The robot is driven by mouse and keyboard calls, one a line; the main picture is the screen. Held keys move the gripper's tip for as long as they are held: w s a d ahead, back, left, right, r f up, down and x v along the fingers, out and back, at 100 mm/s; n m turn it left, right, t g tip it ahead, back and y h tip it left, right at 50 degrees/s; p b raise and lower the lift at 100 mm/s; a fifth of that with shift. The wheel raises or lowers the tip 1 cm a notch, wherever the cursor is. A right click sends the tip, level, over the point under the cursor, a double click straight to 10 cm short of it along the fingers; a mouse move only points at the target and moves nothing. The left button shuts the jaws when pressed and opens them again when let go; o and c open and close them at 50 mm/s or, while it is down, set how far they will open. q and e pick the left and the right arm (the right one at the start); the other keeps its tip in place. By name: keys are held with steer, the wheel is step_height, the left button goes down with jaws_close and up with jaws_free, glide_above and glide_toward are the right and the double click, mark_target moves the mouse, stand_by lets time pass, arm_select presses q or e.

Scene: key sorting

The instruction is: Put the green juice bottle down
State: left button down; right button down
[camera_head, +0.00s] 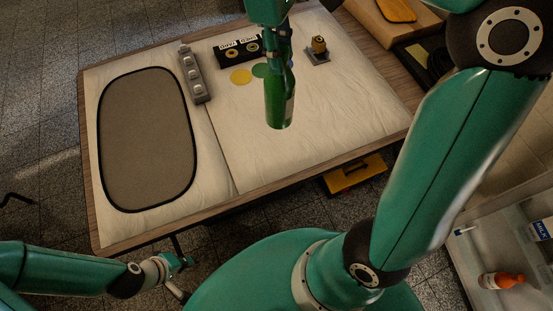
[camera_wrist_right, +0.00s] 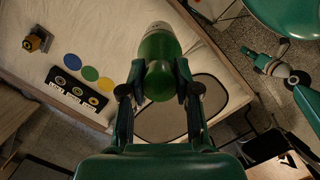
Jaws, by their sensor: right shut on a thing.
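The green juice bottle (camera_head: 279,104) hangs upright below my right gripper (camera_head: 277,62), over the white cloth of the table. In the right wrist view the bottle (camera_wrist_right: 160,52) is between the two fingers of my right gripper (camera_wrist_right: 160,88), which is shut on it. Its base appears above the table surface, but the exact gap is hard to judge. My left gripper (camera_head: 178,272) is low at the left, off the table's front edge, open and empty.
A dark oval mat (camera_head: 147,140) covers the table's left part. A grey holder strip (camera_head: 194,75), a black labelled panel (camera_head: 240,50), coloured discs (camera_wrist_right: 89,73) and a small stand (camera_head: 318,50) are at the back. The cloth's front right is clear.

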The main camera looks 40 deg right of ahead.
mark_target(279, 120)
step_height(279, 120, down, 20)
steer(key=shift+r+b, duration=0.1)
steer(key=shift+b, duration=0.3)
stand_by(0.3)
steer(key=c, duration=0.8)
jaws_free()
steer(key=shift+f, duration=0.2)
steer(key=shift+c, duration=0.2)
